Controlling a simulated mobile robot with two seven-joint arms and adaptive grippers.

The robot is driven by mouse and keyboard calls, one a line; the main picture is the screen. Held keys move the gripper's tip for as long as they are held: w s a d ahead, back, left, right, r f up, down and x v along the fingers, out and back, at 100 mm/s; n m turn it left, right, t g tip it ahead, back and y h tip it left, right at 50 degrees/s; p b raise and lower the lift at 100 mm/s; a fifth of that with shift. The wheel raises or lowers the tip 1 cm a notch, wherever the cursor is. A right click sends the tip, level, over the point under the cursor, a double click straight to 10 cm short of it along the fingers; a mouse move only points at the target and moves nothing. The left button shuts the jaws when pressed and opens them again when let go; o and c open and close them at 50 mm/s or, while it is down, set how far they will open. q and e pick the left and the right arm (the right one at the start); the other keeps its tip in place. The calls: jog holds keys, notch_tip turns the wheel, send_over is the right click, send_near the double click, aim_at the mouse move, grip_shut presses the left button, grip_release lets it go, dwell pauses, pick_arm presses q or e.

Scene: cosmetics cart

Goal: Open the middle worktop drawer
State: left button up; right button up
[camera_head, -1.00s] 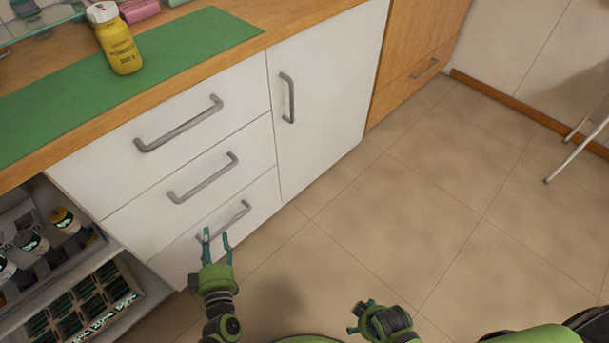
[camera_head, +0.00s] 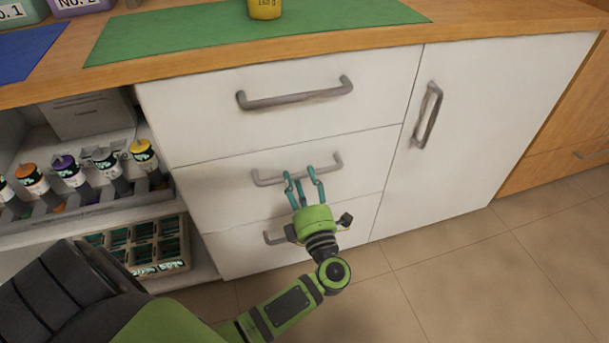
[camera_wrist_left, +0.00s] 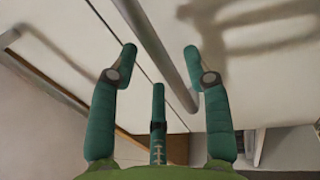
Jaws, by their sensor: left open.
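The middle worktop drawer (camera_head: 225,185) is white, in a stack of three, and its front sits flush with the others. Its grey bar handle (camera_head: 268,179) runs across the front. My left gripper (camera_head: 304,178) is open at this handle, its teal fingers overlapping the right half of the bar in the head view. In the left wrist view the handle bar (camera_wrist_left: 160,50) runs diagonally between the spread fingertips of my left gripper (camera_wrist_left: 160,52). I cannot tell whether the fingers touch it. My right gripper is not in view.
The top drawer handle (camera_head: 295,95) is above, and the bottom drawer handle (camera_head: 274,238) is partly hidden by my gripper. A cabinet door (camera_head: 480,130) is to the right. Open shelves with bottles (camera_head: 70,175) are to the left. The tiled floor (camera_head: 460,270) is clear at right.

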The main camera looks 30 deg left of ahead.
pick_arm(q)
jog(key=shift+x, duration=1.1)
jog(key=shift+d, duration=0.1)
grip_shut()
